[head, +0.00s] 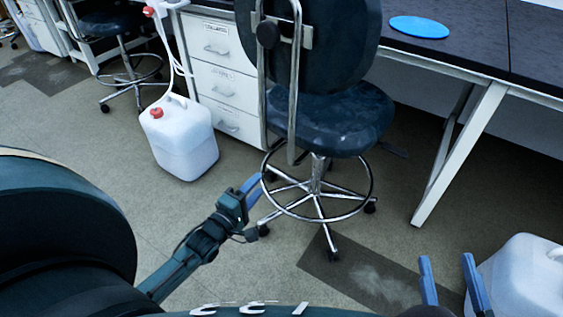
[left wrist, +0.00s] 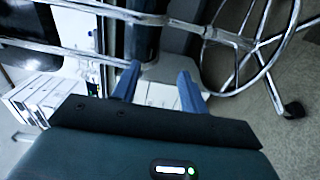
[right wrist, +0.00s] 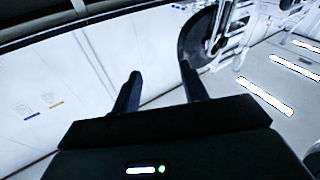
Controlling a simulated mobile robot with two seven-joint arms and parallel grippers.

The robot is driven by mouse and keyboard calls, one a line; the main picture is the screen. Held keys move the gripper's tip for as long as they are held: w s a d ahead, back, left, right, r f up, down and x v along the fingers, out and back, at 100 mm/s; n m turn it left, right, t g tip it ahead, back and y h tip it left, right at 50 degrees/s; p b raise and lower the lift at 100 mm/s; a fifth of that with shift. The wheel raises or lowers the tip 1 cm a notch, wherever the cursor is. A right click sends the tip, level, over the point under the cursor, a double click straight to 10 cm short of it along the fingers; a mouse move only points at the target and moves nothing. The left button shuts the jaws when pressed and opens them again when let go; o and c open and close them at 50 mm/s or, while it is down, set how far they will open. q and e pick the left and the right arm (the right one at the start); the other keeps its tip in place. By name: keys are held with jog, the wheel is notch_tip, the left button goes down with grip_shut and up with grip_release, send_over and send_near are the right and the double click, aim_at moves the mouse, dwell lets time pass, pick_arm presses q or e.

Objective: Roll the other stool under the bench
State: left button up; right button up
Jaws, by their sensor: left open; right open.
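A stool with a dark blue seat (head: 345,118), dark backrest and chrome foot ring stands on casters in front of the bench (head: 455,48). Its backrest hides part of the white drawers. My left gripper (head: 252,184) is open at the left side of the foot ring; contact is unclear. In the left wrist view, chrome stool tubes (left wrist: 235,40) cross just beyond the open left fingers (left wrist: 160,85). My right gripper (head: 450,275) is open and empty at the lower right, also seen in the right wrist view (right wrist: 160,90). A second dark stool (head: 112,22) stands further back left.
A white jerrycan with a red cap (head: 185,140) stands left of the stool by the drawers (head: 225,85). Another white jerrycan (head: 525,280) is beside my right gripper. The space under the bench, between drawers and slanted leg (head: 455,150), looks open. A blue disc (head: 419,27) lies on top.

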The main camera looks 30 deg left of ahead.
aim_at(279, 163)
pick_arm(q)
jog(key=w+b, duration=0.1)
jog(key=w, duration=0.2)
jog(key=w+b, duration=0.1)
jog(key=w, duration=0.3)
jog(key=w+d+b, duration=0.1)
jog(key=w, duration=0.3)
jog(key=shift+w+f+b, duration=0.1)
jog(key=shift+w+b, duration=0.1)
jog(key=shift+b, duration=0.2)
jog(key=shift+w, duration=0.7)
pick_arm(e)
jog(key=shift+w+a+r+t+y, duration=0.25)
jog(key=shift+w+r+t+y, duration=0.15)
jog(key=shift+r+y, duration=0.35)
pick_arm(q)
jog(key=shift+c, duration=0.4)
grip_shut()
jog(key=shift+s, duration=0.1)
pick_arm(e)
jog(key=shift+f, duration=0.1)
